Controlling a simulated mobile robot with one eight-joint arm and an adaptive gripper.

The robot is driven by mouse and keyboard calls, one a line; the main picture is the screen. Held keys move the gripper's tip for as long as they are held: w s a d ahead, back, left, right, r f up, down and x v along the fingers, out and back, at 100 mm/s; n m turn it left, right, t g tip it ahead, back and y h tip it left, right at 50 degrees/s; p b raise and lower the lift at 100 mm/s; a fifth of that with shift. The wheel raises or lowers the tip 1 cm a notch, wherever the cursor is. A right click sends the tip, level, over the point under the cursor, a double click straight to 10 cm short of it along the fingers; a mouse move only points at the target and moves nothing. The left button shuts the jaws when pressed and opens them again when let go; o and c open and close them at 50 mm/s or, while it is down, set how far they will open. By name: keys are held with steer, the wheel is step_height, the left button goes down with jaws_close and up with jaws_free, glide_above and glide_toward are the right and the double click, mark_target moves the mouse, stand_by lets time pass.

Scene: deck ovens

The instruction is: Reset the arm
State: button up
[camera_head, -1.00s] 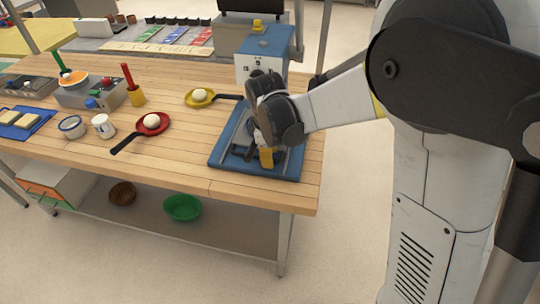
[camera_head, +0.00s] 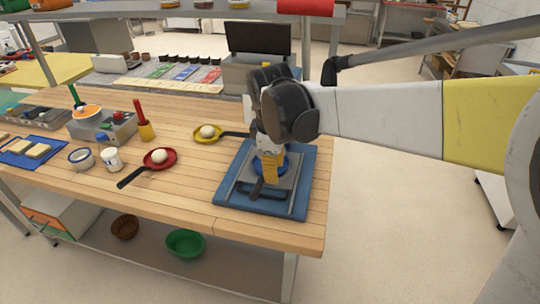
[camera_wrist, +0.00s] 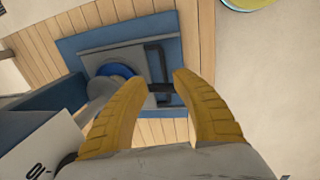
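My gripper (camera_head: 267,170) has yellow fingers and is over the blue board (camera_head: 232,203) at the right end of the wooden table. In the wrist view the two fingers (camera_wrist: 161,80) stand apart with nothing held between them. A grey plate (camera_wrist: 105,60), a blue disc (camera_wrist: 118,71) and a dark handle (camera_wrist: 163,87) on the board show beyond the fingertips. I cannot tell how far the fingertips are from the handle. My arm comes in from the right and hides part of the board's back.
A yellow pan (camera_head: 205,138) and a red pan (camera_head: 156,166), each with a white ball, lie left of the board. Open floor (camera_head: 400,240) lies right of the table.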

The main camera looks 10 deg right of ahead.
steer(key=s+d+m+t, duration=0.2)
steer(key=s+d+m, duration=0.4)
steer(key=s+m, duration=0.1)
steer(key=s+d+r+m+t, duration=0.1)
steer(key=s+d+m+t, duration=0.2)
steer(key=s+d+m, duration=0.3)
steer(key=s+m, duration=0.1)
steer(key=s, duration=0.3)
steer(key=shift+s+r+y, duration=0.15)
steer(key=shift+s+y, duration=0.1)
steer(key=shift+y, duration=0.15)
